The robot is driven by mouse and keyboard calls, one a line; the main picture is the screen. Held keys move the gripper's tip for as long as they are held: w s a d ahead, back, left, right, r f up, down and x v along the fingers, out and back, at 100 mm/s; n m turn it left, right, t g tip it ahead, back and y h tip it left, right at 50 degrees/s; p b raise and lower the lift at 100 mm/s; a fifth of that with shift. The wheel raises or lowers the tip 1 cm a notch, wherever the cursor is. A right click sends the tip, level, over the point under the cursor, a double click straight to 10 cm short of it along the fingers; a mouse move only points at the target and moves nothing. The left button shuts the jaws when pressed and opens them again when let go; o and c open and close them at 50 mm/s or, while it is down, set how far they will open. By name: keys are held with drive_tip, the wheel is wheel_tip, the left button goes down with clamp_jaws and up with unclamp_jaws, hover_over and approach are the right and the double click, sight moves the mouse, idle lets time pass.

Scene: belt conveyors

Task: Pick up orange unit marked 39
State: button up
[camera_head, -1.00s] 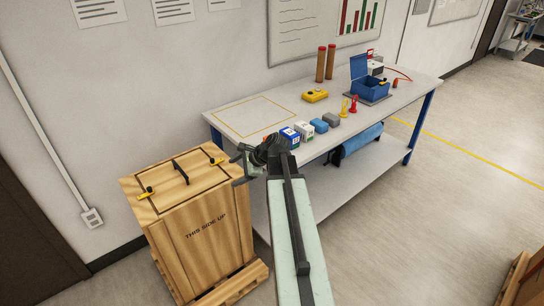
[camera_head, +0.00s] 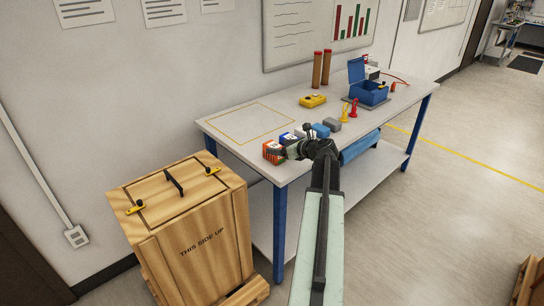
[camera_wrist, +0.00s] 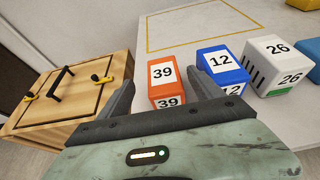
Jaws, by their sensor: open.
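The orange unit marked 39 (camera_wrist: 166,82) stands on the table near its front edge in the wrist view, with white labels on its top and front. It also shows in the head view (camera_head: 272,152), left of my gripper. My gripper (camera_wrist: 162,92) is open and empty. In the wrist view its left finger lies left of the orange unit and its right finger lies in front of the blue unit marked 12 (camera_wrist: 222,64). The orange unit shows beyond the gap between the fingers. In the head view my gripper (camera_head: 290,150) hangs at the table's front edge, partly hiding the nearby units.
A white unit marked 26 (camera_wrist: 275,62) stands right of the blue one. A wooden crate (camera_head: 190,235) with a black handle stands left of the table (camera_head: 225,128). A yellow-outlined area (camera_head: 248,122) on the tabletop behind the units is empty.

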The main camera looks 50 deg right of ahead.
sight(274, 145)
drive_tip(key=b+x, duration=0.1)
drive_tip(key=x, duration=0.1)
drive_tip(key=b+x, duration=0.1)
drive_tip(key=x, duration=0.2)
drive_tip(key=shift+s+d, duration=0.1)
drive_tip(key=shift+d, duration=0.15)
drive_tip(key=shift+s, duration=0.1)
drive_tip(key=shift+c, duration=0.5)
clamp_jaws()
drive_tip(key=shift+r, duration=0.1)
wheel_tip(274, 145, up, 10)
drive_tip(key=p, duration=1)
